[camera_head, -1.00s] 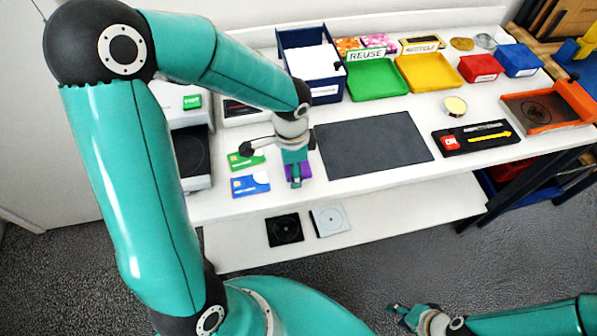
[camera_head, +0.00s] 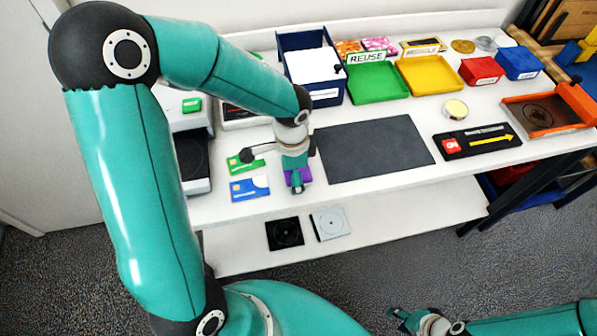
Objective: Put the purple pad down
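The purple pad (camera_head: 306,177) is at the front edge of the white table, in front of the dark grey mat. It shows as small purple patches around my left gripper (camera_head: 297,186), which points down over it and hides most of it. The fingers look close together, but I cannot tell whether they grip the pad or whether the pad touches the table. My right gripper (camera_head: 400,320) is low at the bottom of the picture, over the floor, away from the table. It looks open and empty.
Green (camera_head: 243,164) and blue (camera_head: 250,187) cards lie left of the pad. The dark mat (camera_head: 375,148) is bare. Green (camera_head: 377,84) and yellow (camera_head: 430,75) trays stand behind it. A lower shelf holds black (camera_head: 285,233) and white (camera_head: 330,223) square items.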

